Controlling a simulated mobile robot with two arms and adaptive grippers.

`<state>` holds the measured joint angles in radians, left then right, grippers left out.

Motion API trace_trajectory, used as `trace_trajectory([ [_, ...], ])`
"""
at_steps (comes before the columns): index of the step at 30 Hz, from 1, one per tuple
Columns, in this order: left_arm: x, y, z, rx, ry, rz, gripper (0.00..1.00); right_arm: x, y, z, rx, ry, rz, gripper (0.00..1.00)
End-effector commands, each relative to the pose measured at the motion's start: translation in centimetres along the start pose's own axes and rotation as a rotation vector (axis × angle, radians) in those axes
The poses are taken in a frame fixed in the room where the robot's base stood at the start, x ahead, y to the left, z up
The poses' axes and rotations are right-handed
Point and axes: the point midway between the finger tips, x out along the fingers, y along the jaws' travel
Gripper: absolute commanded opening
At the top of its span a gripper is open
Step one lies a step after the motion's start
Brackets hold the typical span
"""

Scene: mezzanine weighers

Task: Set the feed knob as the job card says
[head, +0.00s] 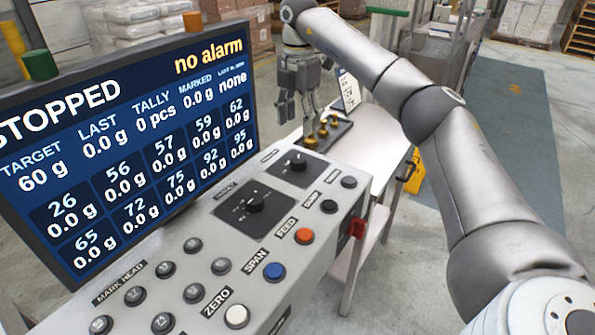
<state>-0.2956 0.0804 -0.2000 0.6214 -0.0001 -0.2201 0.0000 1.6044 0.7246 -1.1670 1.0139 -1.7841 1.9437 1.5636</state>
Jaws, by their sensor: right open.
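The grey control panel (205,262) carries two black rotary knobs on dark plates. The nearer knob (255,202) and the farther knob (297,164) have labels too small to read surely. The word FEED (287,228) stands beside an orange button (304,236). A white card or sign (348,92) stands behind the panel; its text is unreadable, and I cannot tell whether it is the job card. My right gripper (301,118) hangs fingers down beyond the panel, open and apart from both knobs. My left gripper is out of view.
The screen (130,130) reads STOPPED, no alarm, target 60 g. Small brass-coloured pieces (322,132) stand on a dark base close under my right gripper. Several buttons, including blue (274,271) and white (236,316), line the panel's front. A red part (357,228) sticks out at its right end.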

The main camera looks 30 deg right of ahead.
Motion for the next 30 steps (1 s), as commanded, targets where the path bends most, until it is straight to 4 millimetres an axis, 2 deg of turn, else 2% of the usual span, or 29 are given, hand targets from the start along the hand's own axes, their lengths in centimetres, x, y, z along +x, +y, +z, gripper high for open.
trace_trajectory([
  [5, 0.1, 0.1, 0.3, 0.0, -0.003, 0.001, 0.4, 1.3, 0.0, 0.0, -0.001, 0.0, -0.003, 0.58],
  [15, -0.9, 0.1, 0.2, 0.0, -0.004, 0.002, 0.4, 7.4, -0.1, 0.0, -0.001, 0.0, -0.005, 0.58],
  [21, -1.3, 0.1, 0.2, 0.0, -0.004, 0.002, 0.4, 10.1, -0.1, 0.0, 0.0, 0.0, -0.002, 0.58],
  [30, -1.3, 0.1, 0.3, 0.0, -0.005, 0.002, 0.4, 11.1, 0.0, 0.0, 0.0, 0.0, 0.001, 0.58],
])
